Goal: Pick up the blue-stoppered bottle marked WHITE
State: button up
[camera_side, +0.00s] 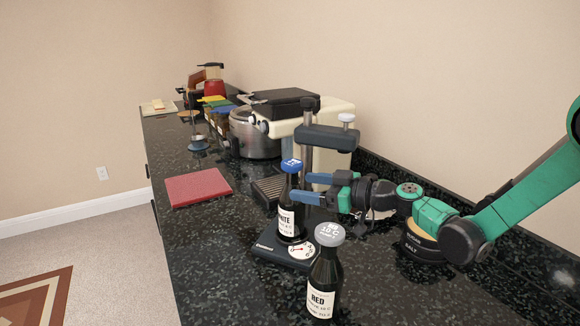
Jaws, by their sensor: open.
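The dark bottle with a blue stopper and a label reading WHITE (287,221) stands upright on the black base of a device with a round dial. My gripper (300,192) comes in from the right with its two blue fingers level and pointing left. The fingers are open, one higher and one lower in the picture, at about the height of the bottle's shoulder. They overlap the bottle's right edge in the picture; I cannot tell whether they touch it. A second dark bottle with a grey stopper and a label reading RED (323,284) stands upright in front.
The device's dial base (266,249) carries a post with a dark head above my gripper. A red board (198,187) lies to the left, with bare counter around it. A steel pot (255,135) and a cream appliance (335,113) stand behind. A SALT container (413,245) stands below my arm.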

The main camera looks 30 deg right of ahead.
aim_at(287, 174)
jog(key=shift+w+d+m+t, duration=0.25)
jog(key=shift+w+t, duration=0.15)
jog(key=shift+w, duration=0.1)
jog(key=shift+w+d+m+t, duration=0.15)
jog(key=shift+w+m+t, duration=0.1)
jog(key=shift+w+t, duration=0.2)
jog(key=shift+x, duration=2.75)
jog(key=shift+r, duration=0.1)
grip_shut()
